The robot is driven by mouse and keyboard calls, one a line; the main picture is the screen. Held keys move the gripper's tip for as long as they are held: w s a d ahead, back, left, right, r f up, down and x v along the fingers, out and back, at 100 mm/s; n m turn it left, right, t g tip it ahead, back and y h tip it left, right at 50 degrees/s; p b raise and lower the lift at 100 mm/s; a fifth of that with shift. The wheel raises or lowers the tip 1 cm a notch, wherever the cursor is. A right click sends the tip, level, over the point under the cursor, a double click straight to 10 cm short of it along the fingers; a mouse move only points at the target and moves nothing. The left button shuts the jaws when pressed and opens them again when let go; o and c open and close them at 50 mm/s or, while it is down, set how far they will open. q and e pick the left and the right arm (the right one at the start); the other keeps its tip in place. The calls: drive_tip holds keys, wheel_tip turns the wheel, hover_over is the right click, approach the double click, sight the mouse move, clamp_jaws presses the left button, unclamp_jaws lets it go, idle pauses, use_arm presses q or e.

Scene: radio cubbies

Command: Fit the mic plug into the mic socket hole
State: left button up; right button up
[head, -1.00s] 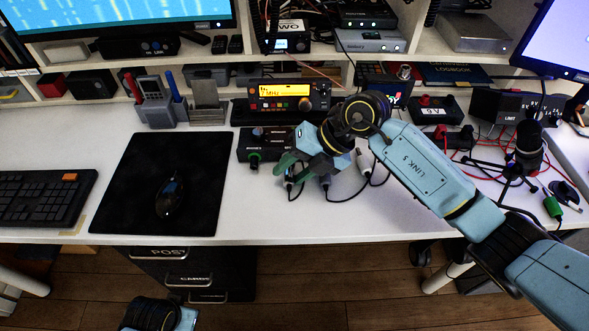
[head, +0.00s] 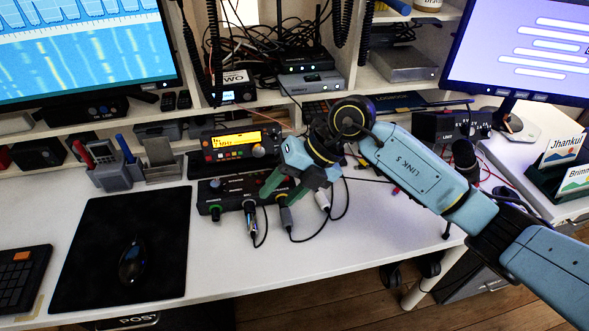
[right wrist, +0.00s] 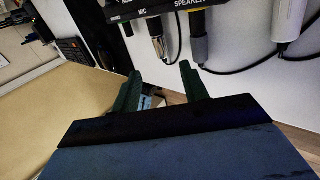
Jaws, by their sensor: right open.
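The dark socket box (head: 235,190) stands on the desk below the radio with the yellow display. In the right wrist view its front edge carries the labels MIC and SPEAKER (right wrist: 170,8). A metallic plug (right wrist: 157,44) sits end-on at the box under MIC; it also shows in the head view (head: 251,222). How deep it sits, I cannot tell. A grey plug (right wrist: 200,46) is under SPEAKER, just right of it. My right gripper (right wrist: 160,68) is open and empty, its green fingers apart, close in front of the metallic plug. My left gripper is out of view.
A white plug (right wrist: 288,28) with its cable lies to the right of the grey one. Loose cables curl on the desk in front of the box. The mouse mat (head: 125,255) lies left, and the desk's front middle is clear.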

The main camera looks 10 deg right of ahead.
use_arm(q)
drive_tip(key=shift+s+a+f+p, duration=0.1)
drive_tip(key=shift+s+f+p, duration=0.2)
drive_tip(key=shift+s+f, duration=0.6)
use_arm(e)
drive_tip(key=v, duration=0.4)
drive_tip(key=shift+r, duration=0.15)
drive_tip(key=shift+a, duration=0.1)
